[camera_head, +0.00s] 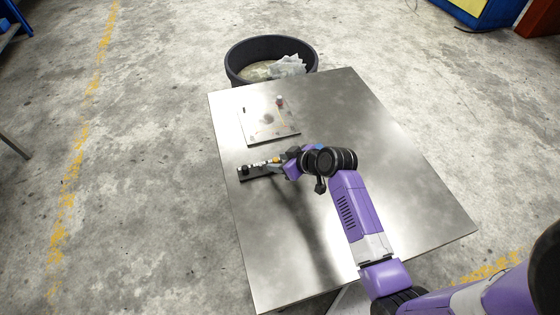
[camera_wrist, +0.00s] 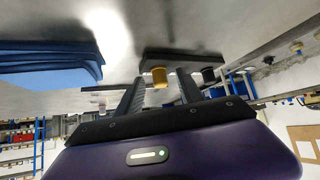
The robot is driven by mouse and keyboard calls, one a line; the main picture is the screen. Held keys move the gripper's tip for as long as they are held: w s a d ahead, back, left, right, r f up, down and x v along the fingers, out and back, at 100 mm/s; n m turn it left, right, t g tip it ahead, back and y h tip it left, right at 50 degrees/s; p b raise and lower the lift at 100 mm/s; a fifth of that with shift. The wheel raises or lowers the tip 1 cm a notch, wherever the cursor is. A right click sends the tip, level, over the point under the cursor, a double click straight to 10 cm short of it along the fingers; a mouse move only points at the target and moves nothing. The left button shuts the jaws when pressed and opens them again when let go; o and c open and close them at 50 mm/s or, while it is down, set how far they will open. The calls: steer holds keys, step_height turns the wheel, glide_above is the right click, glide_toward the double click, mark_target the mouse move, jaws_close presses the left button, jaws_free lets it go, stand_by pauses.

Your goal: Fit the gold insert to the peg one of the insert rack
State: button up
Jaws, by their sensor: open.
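The gold insert (camera_wrist: 159,78) shows in the wrist view as a short gold cylinder on the dark insert rack (camera_wrist: 172,54). It also shows as a small gold spot (camera_head: 276,160) in the head view, near the right end of the rack (camera_head: 262,172). A dark round piece (camera_wrist: 208,75) is on the same rack, apart from the gold one. My gripper (camera_wrist: 160,88) is open, and its two fingers appear on either side of the gold insert in the wrist view. I cannot tell whether they touch it. My gripper (camera_head: 286,163) hides part of the rack in the head view.
A light square plate (camera_head: 258,132) with small parts lies on the metal table (camera_head: 390,140) beyond the rack. A blue stacked thing (camera_wrist: 50,60) shows left in the wrist view. A black bin (camera_head: 240,66) stands behind the table. The table's right side is bare.

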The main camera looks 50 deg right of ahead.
steer(key=shift+v, duration=3.85)
step_height(320, 180, up, 8)
steer(key=s+d+m+t+h, duration=0.1)
steer(key=s+m+t+h, duration=0.1)
steer(key=m+t+h, duration=0.25)
steer(key=s+a+r+n+y, duration=0.2)
steer(key=s+a+r, duration=0.1)
steer(key=s+a, duration=0.8)
steer(key=s+a+r+n+y, duration=0.3)
steer(key=s+a, duration=0.8)
steer(key=a, duration=0.1)
steer(key=shift+r+t, duration=0.2)
steer(key=shift+t, duration=0.25)
